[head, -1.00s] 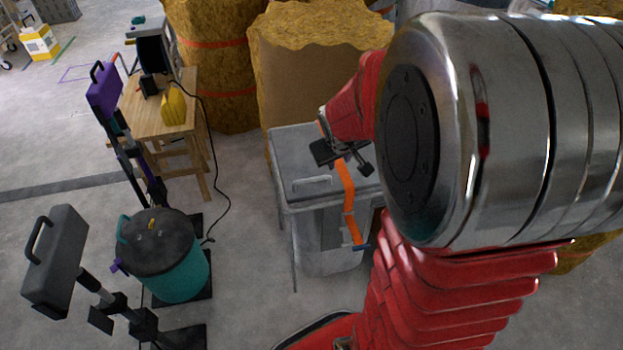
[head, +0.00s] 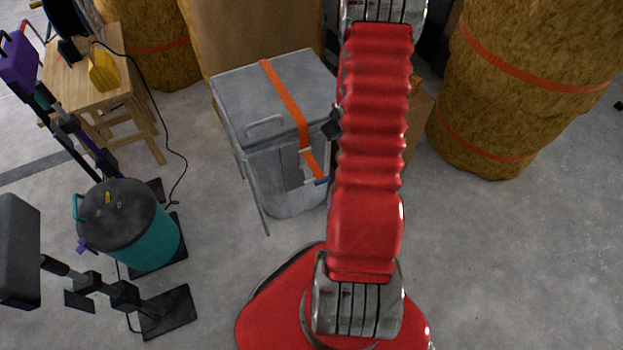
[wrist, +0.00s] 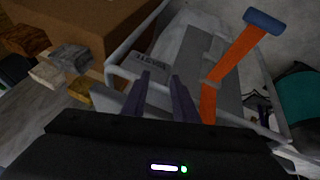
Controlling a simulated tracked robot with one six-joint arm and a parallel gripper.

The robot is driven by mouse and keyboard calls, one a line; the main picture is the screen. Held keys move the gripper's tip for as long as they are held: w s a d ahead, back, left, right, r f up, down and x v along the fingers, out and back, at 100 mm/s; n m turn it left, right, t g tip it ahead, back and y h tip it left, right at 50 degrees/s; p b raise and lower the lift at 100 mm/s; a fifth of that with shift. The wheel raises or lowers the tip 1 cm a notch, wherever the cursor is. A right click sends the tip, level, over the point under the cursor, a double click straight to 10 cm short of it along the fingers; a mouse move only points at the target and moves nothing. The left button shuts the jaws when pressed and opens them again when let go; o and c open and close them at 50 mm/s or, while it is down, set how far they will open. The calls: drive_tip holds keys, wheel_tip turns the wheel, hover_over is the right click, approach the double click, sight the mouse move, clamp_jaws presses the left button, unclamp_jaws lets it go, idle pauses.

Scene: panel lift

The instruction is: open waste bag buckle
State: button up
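The grey waste bin (head: 255,88) stands on the floor at the centre of the head view. An orange strap (head: 284,98) crosses its lid and hangs down the front. The strap ends in a blue piece (head: 321,181), partly behind my arm. In the wrist view the strap (wrist: 230,68) and the blue end (wrist: 263,21) lie right of my fingers. My gripper (wrist: 162,78) points at the bin, its two dark fingers apart with nothing seen between them. In the head view my arm hides most of the gripper. I cannot make out the buckle's catch.
A teal drum with a dark lid (head: 128,222) and a dark stand stand left of the bin. A strapped yellow bale (head: 510,95) stands at the right. Floor at the front right is clear.

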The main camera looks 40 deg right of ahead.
drive_tip(key=s+d+f+y, duration=0.1)
drive_tip(key=s+f, duration=0.2)
drive_tip(key=f, duration=0.4)
drive_tip(key=s+d+f, duration=0.1)
drive_tip(key=s+f, duration=0.2)
drive_tip(key=f, duration=0.3)
drive_tip(key=m+t, duration=0.1)
drive_tip(key=t, duration=1.2)
approach(312, 179)
drive_tip(key=s+r, duration=0.2)
drive_tip(key=s, duration=0.2)
drive_tip(key=shift+s+a+f+y, duration=0.2)
drive_tip(key=shift+s+a+y, duration=0.1)
drive_tip(key=shift+a, duration=0.2)
drive_tip(key=shift+w, duration=0.15)
drive_tip(key=shift+w+d, duration=0.25)
drive_tip(key=shift+w, duration=2)
drive_tip(key=shift+w+d, duration=0.25)
drive_tip(key=shift+w, duration=2.05)
drive_tip(key=shift+w+d, duration=0.25)
drive_tip(key=shift+w, duration=2)
drive_tip(key=shift+c, duration=0.4)
